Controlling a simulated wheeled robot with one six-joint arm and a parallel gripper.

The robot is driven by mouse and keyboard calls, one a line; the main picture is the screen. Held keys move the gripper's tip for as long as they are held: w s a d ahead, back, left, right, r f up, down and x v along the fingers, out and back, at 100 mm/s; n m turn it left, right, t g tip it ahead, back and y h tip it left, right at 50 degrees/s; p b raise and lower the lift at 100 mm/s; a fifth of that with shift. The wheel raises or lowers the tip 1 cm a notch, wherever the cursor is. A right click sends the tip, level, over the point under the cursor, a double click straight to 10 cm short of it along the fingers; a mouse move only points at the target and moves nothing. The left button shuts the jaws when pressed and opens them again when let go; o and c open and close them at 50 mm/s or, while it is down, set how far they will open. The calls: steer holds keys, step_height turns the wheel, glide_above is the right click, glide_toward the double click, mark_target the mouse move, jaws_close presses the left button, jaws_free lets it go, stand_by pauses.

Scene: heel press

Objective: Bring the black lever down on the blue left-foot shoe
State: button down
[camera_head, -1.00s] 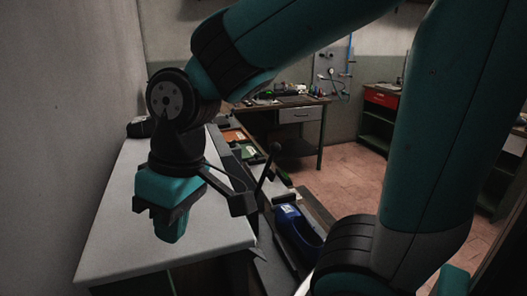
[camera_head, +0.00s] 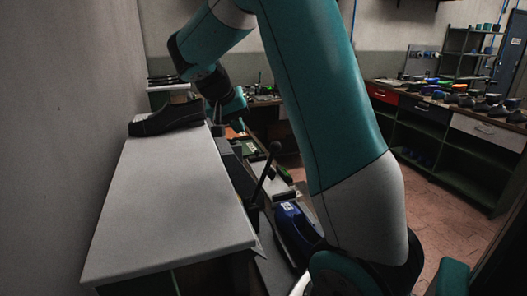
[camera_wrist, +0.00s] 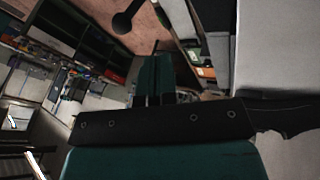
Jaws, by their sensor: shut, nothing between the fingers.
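The black lever (camera_head: 265,172) stands up at a tilt beside the white bench, with its round knob at the top. A black knob on a stem, which looks like the lever, shows at the top of the wrist view (camera_wrist: 123,22), apart from my fingers. The blue shoe (camera_head: 296,232) with a small white label lies low, just right of the lever's foot; my arm stands close to its right side. My gripper (camera_wrist: 155,58) is shut and empty. In the head view it is beyond the lever, partly hidden. I cannot tell which foot the shoe fits.
A black shoe (camera_head: 166,118) lies on the far end of the white bench (camera_head: 165,210), whose near part is bare.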

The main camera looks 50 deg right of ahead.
steer(key=p+x, duration=0.1)
steer(key=x, duration=0.3)
steer(key=s+p+x, duration=0.1)
steer(key=p+x, duration=0.1)
steer(key=x, duration=0.1)
steer(key=s+d+p+x, duration=0.1)
steer(key=p+x, duration=0.1)
steer(key=x, duration=0.2)
steer(key=shift+s+d+r, duration=0.1)
steer(key=shift+d, duration=0.15)
steer(key=shift+s+d+f, duration=0.15)
steer(key=shift+d+f, duration=0.05)
steer(key=shift+f, duration=0.1)
